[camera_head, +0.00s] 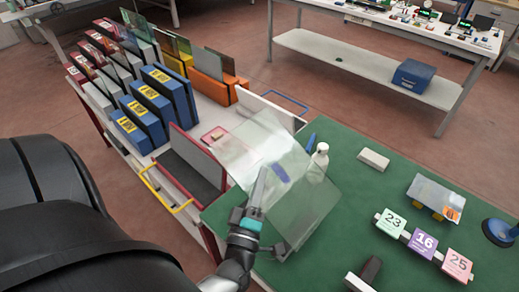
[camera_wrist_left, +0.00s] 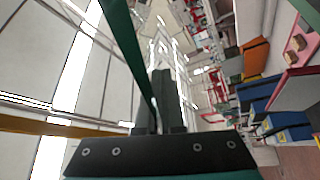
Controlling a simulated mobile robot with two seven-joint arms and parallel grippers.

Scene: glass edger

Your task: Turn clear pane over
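The clear pane (camera_head: 300,205) is a transparent, slightly greenish sheet with a blue mark on it. It is tilted above the left part of the green-topped table. I cannot tell whether the paler area at its upper left is the same sheet or another behind it. My left gripper (camera_head: 258,190) reaches up to the pane from below and is shut on its edge. In the left wrist view the pane shows edge-on as a dark green strip (camera_wrist_left: 122,38) running down between the fingers (camera_wrist_left: 160,103). My right gripper is in neither view.
The green table (camera_head: 335,225) bears a white bottle (camera_head: 320,157), a pale block (camera_head: 373,159), numbered cards (camera_head: 423,243), a small glass piece (camera_head: 436,194) and a dark-handled tool (camera_head: 364,274). A cart with blue racks (camera_head: 150,103) stands left; a white bench (camera_head: 345,60) stands behind.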

